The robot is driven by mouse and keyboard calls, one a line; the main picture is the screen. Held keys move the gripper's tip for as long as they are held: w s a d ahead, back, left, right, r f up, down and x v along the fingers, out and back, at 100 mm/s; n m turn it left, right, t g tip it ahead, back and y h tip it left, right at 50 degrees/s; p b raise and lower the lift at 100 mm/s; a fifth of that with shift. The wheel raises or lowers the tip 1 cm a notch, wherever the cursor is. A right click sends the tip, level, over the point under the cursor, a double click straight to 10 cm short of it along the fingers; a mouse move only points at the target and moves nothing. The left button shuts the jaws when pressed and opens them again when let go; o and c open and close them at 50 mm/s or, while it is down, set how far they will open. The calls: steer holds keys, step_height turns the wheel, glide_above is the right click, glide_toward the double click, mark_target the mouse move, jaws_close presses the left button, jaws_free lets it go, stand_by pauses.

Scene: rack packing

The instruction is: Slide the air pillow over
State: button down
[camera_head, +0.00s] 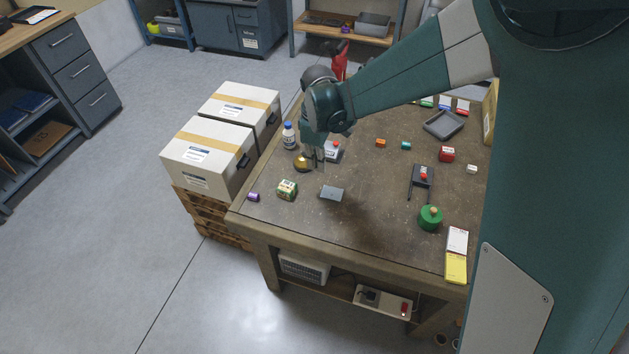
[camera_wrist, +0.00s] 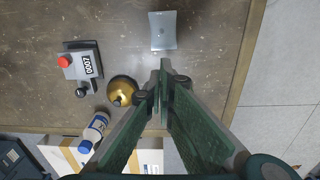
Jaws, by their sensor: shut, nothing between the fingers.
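The air pillow appears to be the small pale grey, roughly square pad (camera_head: 331,194) lying flat near the front of the workbench. In the wrist view the pad (camera_wrist: 163,31) lies beyond my fingertips, near the top edge. My gripper (camera_head: 319,166) points down above the bench, behind the pad in the head view and apart from it. In the wrist view my gripper (camera_wrist: 164,78) has its fingers together with nothing between them. How high the fingertips are above the bench is hard to tell.
A white bottle (camera_head: 289,136) stands behind, a small carton (camera_head: 287,190) left of the pad. The bench (camera_head: 375,230) is bare right and front of the pad; its front edge is near.

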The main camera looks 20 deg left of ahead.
mark_target(370, 205)
steer(key=shift+s+a+f, duration=0.15)
steer(key=shift+a+f, duration=0.35)
steer(key=shift+a, duration=0.1)
steer(key=shift+f, duration=0.1)
steer(key=shift+f+b, duration=0.85)
steer(key=shift+f, duration=4.05)
steer(key=d+b, duration=0.2)
steer(key=d, duration=1.8)
steer(key=shift+d, duration=0.2)
step_height(370, 205, up, 10)
steer(key=p, duration=0.4)
steer(key=shift+p, duration=0.35)
